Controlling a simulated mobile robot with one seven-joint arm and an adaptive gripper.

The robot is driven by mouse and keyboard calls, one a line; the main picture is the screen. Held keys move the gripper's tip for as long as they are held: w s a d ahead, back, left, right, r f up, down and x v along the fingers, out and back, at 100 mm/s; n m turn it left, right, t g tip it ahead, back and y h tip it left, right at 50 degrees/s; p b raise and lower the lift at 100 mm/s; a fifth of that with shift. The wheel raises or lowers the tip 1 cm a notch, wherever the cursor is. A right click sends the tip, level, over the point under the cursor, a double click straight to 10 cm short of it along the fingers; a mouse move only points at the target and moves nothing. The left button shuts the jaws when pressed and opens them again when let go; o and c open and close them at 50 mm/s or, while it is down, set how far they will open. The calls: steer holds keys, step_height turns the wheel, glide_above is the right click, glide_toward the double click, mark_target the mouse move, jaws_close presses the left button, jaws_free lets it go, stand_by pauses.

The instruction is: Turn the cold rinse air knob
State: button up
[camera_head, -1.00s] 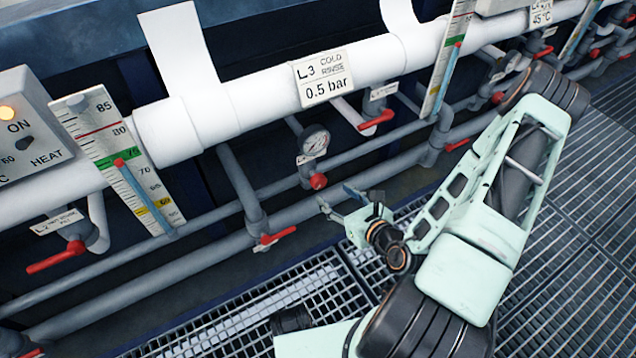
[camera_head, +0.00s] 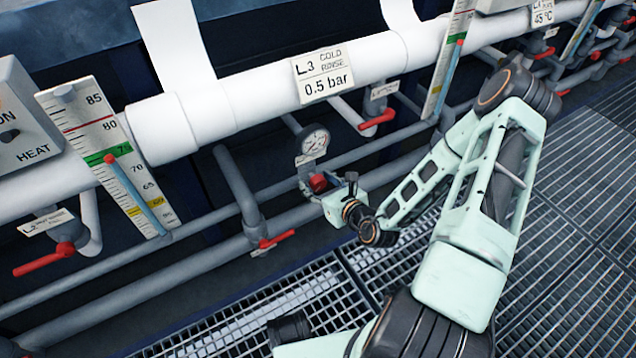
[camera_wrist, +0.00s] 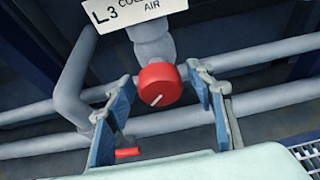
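The cold rinse air knob (camera_head: 318,183) is round and red with a white line across its face, below a pressure gauge (camera_head: 315,141). In the wrist view the knob (camera_wrist: 159,84) sits under a label reading L3 and AIR (camera_wrist: 130,12). My gripper (camera_wrist: 160,101) is open, one finger on each side of the knob, with visible gaps between fingers and knob in the picture. In the head view my gripper (camera_head: 325,190) is right at the knob and partly covers it. Whether the fingers reach level with the knob's sides is hard to tell.
Grey pipes (camera_head: 237,183) run behind and beside the knob. A red-handled valve (camera_head: 277,239) is at lower left, another (camera_head: 377,123) at upper right. A white pipe (camera_head: 270,97) with an L3 cold rinse 0.5 bar sign (camera_head: 322,75) runs above. Floor grating (camera_head: 300,305) lies below.

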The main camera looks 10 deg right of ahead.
steer(key=c, duration=1)
steer(key=shift+r+p, duration=0.1)
steer(key=shift+p, duration=0.25)
steer(key=shift+m+y+p, duration=0.6)
steer(key=shift+m+p, duration=0.2)
steer(key=shift+p, duration=0.15)
steer(key=shift+d+m+g+y+p, duration=0.1)
steer(key=shift+m+g+y+p, duration=0.3)
steer(key=shift+m+y+p, duration=0.65)
steer(key=m+y, duration=0.1)
steer(key=m, duration=0.2)
steer(key=shift+f, duration=0.2)
steer(key=shift+m+y+b, duration=0.4)
steer(key=shift+m+y, duration=0.45)
steer(key=shift+m, duration=0.5)
steer(key=shift+t, duration=0.3)
